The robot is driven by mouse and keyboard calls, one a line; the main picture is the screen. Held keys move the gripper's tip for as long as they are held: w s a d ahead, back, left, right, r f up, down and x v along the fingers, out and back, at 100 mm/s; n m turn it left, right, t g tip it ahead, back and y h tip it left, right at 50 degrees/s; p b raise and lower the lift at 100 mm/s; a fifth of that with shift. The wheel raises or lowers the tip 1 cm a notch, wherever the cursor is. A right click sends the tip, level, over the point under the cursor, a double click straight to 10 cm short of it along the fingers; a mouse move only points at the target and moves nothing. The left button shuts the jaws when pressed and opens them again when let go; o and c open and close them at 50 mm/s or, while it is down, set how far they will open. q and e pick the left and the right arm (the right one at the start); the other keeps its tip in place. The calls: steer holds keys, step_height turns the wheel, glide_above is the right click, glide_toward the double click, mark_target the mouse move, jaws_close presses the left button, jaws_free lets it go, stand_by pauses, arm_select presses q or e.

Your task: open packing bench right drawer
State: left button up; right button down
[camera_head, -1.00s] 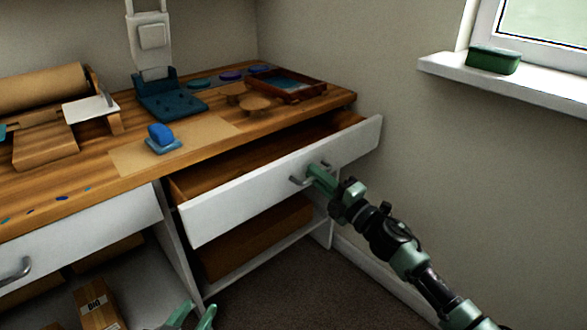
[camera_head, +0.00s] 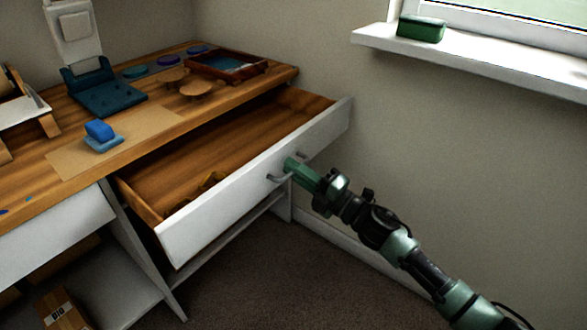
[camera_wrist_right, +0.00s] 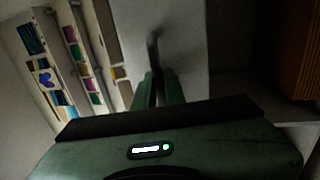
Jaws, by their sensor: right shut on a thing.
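The right drawer (camera_head: 262,187) of the packing bench is pulled well out, and its wooden inside shows. My right gripper (camera_head: 291,168) is shut on the metal drawer handle (camera_head: 280,178) at the middle of the white front. In the right wrist view the fingers (camera_wrist_right: 160,90) close around the handle (camera_wrist_right: 153,45) against the drawer front (camera_wrist_right: 185,60). My left gripper is out of view.
The wooden bench top (camera_head: 150,150) holds a blue block on a pad (camera_head: 101,135), a teal stand (camera_head: 105,95) and a dark red tray (camera_head: 226,66). A green box (camera_head: 421,28) sits on the window sill (camera_head: 470,60). The carpet (camera_head: 260,270) before the drawer is clear.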

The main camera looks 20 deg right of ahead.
steer(key=c, duration=1.8)
jaws_free()
steer(key=shift+o, duration=0.2)
